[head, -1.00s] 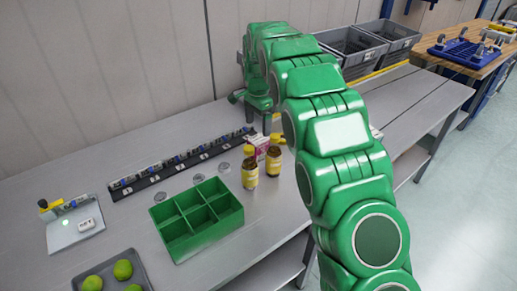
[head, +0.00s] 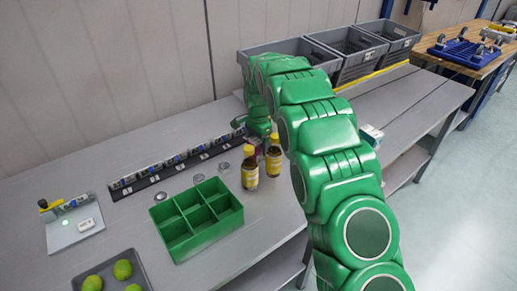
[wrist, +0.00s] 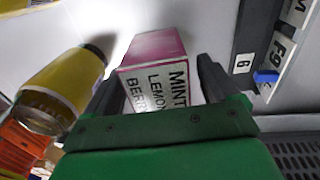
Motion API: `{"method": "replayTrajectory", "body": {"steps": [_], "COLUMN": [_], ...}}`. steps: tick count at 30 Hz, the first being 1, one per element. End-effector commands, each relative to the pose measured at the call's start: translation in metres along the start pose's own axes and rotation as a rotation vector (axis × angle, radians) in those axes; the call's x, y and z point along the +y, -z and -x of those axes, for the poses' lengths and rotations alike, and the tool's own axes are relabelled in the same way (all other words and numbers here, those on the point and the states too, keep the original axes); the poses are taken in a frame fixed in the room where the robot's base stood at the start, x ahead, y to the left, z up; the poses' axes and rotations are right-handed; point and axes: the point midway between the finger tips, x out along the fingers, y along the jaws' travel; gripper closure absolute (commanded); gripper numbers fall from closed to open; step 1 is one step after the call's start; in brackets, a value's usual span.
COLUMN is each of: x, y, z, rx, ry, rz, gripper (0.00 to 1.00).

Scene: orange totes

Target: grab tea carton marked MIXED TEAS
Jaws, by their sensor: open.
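A pink and white carton (wrist: 155,75) stands between my gripper's fingers in the wrist view, its near face reading MINT, LEMON and BERRY. The words MIXED TEAS are not readable on it. My gripper (wrist: 158,68) is open, with one dark finger on each side of the carton; I cannot tell whether either touches it. In the head view the carton (head: 258,148) is mostly hidden behind the bottles and under my gripper.
A green divided box (head: 197,220) is at front left. A labelled black strip (head: 175,165) lies behind. Grey totes (head: 345,50) stand at the back right.

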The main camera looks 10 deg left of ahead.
Motion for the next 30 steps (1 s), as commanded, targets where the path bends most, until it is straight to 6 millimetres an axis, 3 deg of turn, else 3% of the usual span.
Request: {"method": "replayTrajectory", "body": {"steps": [7,19,30], "x": [0.0002,0.0002,-0.0002], "y": [0.0000,0.0000,0.0003], "z": [-0.0014,-0.0010,0.0042], "rx": [0.000,0.000,0.000], "ry": [0.000,0.000,0.002], "rz": [0.000,-0.001,-0.001], "gripper": [0.13,0.74,0.76]}}
